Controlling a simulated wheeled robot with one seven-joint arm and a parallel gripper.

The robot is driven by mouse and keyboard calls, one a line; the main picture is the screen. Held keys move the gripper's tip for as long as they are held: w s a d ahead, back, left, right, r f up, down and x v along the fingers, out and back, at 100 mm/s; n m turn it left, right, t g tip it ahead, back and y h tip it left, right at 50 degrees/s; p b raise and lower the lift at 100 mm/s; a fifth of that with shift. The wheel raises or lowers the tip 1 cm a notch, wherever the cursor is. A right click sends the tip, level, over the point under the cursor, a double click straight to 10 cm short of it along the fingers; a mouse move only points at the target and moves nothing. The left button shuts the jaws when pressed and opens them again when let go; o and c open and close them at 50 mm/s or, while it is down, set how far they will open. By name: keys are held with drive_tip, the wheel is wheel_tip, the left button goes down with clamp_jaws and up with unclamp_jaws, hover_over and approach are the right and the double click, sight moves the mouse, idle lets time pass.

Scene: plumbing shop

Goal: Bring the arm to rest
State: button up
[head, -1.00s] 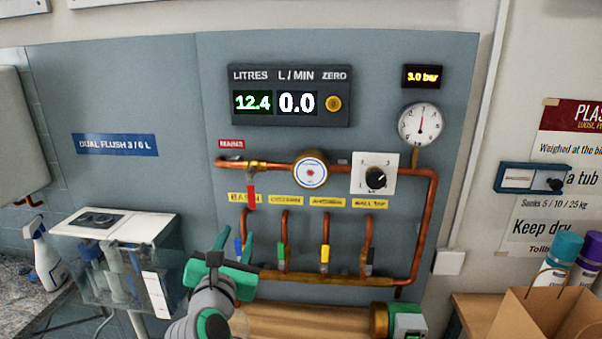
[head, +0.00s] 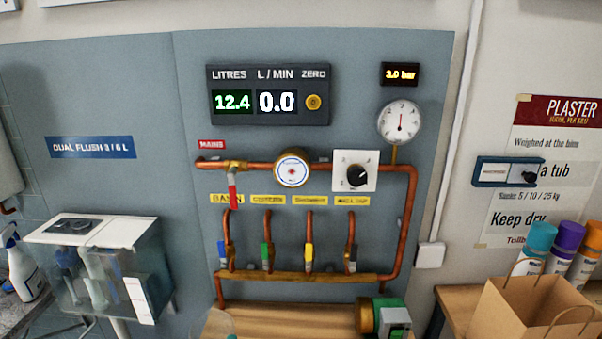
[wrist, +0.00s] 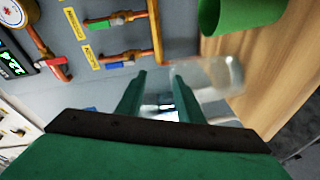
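My gripper (wrist: 157,80) shows in the wrist view with its two green fingers apart and nothing solid seen between them. The grey panel (head: 120,190) carries copper pipes (head: 330,277) with several coloured valve handles. A clear, see-through container (wrist: 215,75) appears just beyond the right finger in the wrist view; whether it touches the finger I cannot tell. A green cup-like container (wrist: 240,14) is at the top of the wrist view.
A clear cistern (head: 95,265) stands at left beside a spray bottle (head: 22,265). A paper bag (head: 530,305) and several spray cans (head: 555,250) are at right. A wooden bench (head: 285,322) lies below the pipes. The display (head: 268,95) reads 12.4 litres and 0.0 L/min.

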drive_tip(key=s+d+f+m+h, duration=0.1)
drive_tip(key=s+d+f+m, duration=0.4)
drive_tip(key=s, duration=0.4)
drive_tip(key=s+d+f+m+h, duration=0.1)
drive_tip(key=s+d+f+m, duration=0.2)
drive_tip(key=s+f+m, duration=0.45)
drive_tip(key=s+d+m, duration=0.2)
drive_tip(key=s+d, duration=0.2)
drive_tip(key=s, duration=0.5)
drive_tip(key=s+d+r+m+g+h, duration=0.1)
drive_tip(key=s+d, duration=0.3)
drive_tip(key=s, duration=0.5)
drive_tip(key=shift+m, duration=0.75)
